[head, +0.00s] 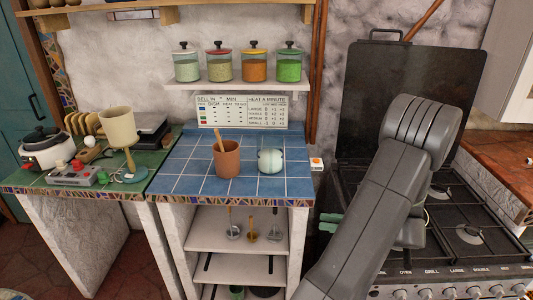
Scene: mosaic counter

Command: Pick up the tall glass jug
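I cannot make out a tall glass jug in the head view. Several lidded glass jars (221,65) stand on a wall shelf; they are short and filled. A rounded pale, glassy pot (270,161) stands on the blue tiled counter, beside a brown cup (226,160) with a wooden spoon in it. My arm rises at the right, in front of the stove. Teal-green pieces that look like my gripper's fingertips (330,223) show left of the arm, below the counter top. The rest of the gripper is hidden behind my arm, and its opening is unclear.
A black stove (470,232) with a raised lid is at the right. A green counter (60,178) at the left holds a lamp (118,128), a cooker (46,150) and a grey device. Utensils stand on a shelf (215,240) under the blue counter. The blue counter's front is bare.

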